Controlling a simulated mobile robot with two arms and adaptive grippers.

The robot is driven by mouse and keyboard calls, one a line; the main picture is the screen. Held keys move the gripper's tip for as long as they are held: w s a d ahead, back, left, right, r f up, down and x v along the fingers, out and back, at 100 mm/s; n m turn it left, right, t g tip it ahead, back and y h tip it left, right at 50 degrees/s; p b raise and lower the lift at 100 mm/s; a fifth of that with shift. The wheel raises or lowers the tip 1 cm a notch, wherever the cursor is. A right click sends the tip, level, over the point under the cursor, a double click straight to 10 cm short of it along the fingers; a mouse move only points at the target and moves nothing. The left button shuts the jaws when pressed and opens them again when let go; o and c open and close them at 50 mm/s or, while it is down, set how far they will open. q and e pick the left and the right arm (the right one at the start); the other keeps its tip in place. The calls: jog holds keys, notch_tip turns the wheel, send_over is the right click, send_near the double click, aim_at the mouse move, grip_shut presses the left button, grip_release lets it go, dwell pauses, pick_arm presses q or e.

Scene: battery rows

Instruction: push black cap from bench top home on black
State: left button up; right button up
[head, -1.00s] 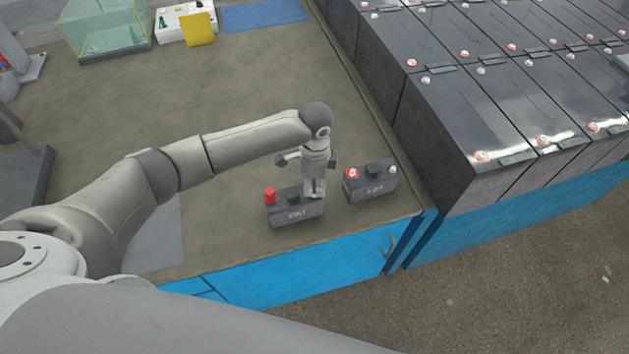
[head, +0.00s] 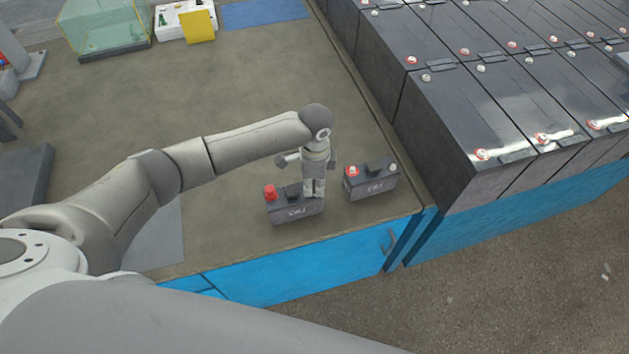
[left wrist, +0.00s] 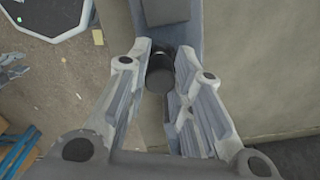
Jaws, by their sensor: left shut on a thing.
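Two small grey batteries stand side by side on the bench top (head: 240,110) near its front edge. The left battery (head: 293,211) has a red cap on its left terminal; the right battery (head: 371,187) shows a red-ringed left terminal and a bare right post. My left gripper (head: 313,192) points down at the right end of the left battery and hides its terminal there. In the left wrist view the left gripper (left wrist: 161,80) is shut on a black cap (left wrist: 160,77), with the battery's grey top just beyond. Whether the cap is fully seated cannot be seen. My right gripper is out of view.
The right battery is close to the right of my gripper. Large batteries (head: 480,110) in rows stand beyond the bench's right edge. A glass tank (head: 105,28), a white tray (head: 184,22), a yellow card (head: 197,28) and a blue mat (head: 262,13) lie at the back. The bench middle is clear.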

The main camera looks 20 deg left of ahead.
pick_arm(q)
jog(key=shift+f, duration=0.65)
dwell(1.0)
jog(key=o, duration=1.3)
jog(key=shift+c, duration=0.2)
jog(key=shift+r, duration=0.15)
jog(key=shift+r+p, duration=3.4)
jog(key=shift+p, duration=0.2)
